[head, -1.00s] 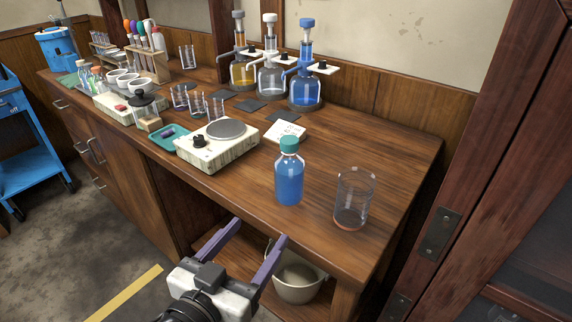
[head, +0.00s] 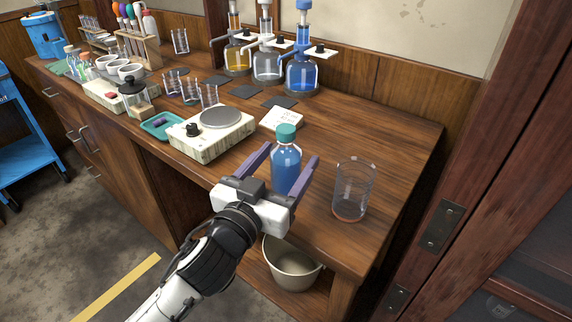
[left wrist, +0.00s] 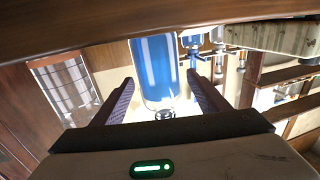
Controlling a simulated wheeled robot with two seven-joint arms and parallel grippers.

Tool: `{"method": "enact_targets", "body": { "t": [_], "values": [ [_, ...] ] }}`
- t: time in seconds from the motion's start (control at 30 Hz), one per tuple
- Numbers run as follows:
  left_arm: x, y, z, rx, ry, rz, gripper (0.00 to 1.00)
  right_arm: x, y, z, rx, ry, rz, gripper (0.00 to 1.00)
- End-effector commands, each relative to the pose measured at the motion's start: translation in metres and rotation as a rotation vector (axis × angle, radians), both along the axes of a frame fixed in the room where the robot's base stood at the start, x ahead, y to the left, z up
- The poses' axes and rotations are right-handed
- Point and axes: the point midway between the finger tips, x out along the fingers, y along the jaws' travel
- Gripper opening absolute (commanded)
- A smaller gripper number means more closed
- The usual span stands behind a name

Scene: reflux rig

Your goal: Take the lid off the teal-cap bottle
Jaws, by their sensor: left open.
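The bottle (head: 286,166) holds blue liquid and stands upright on the wooden bench near its front edge. Its teal cap (head: 286,133) is on its neck. My left gripper (head: 286,165) is open, with its purple fingers on either side of the bottle's body, below the cap. In the left wrist view the bottle (left wrist: 156,68) appears upside down between the two fingers (left wrist: 162,95), with gaps visible on both sides. The cap is hard to make out there. My right gripper is not in view.
A clear glass beaker (head: 352,190) stands just right of the bottle. A hot plate (head: 212,134) is to the left, and a white card-like block (head: 281,118) lies behind. A pale bucket (head: 291,264) sits on the shelf below. The bench top (head: 390,150) is clear at the back right.

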Motion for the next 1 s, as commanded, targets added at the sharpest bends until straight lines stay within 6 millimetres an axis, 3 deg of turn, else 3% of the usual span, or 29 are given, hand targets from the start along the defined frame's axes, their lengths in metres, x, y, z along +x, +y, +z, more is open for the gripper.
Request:
{"method": "enact_targets", "body": {
  "t": [0.27,0.5,0.6,0.83,1.0],
  "values": [
    [0.003,-0.001,0.000,0.000,0.000,0.000,0.66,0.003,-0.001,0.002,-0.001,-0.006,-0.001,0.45],
    [0.003,-0.001,0.000,0.000,0.000,0.000,0.26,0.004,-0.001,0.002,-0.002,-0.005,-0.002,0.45],
    [0.003,-0.001,0.002,-0.002,-0.004,-0.001,0.13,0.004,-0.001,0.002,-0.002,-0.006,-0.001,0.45],
    [0.003,-0.001,0.005,-0.002,-0.005,-0.001,0.13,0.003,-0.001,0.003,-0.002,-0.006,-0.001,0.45],
    [0.003,-0.002,0.030,-0.005,-0.008,-0.002,0.13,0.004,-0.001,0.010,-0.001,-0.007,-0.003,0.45]
  ]
}}
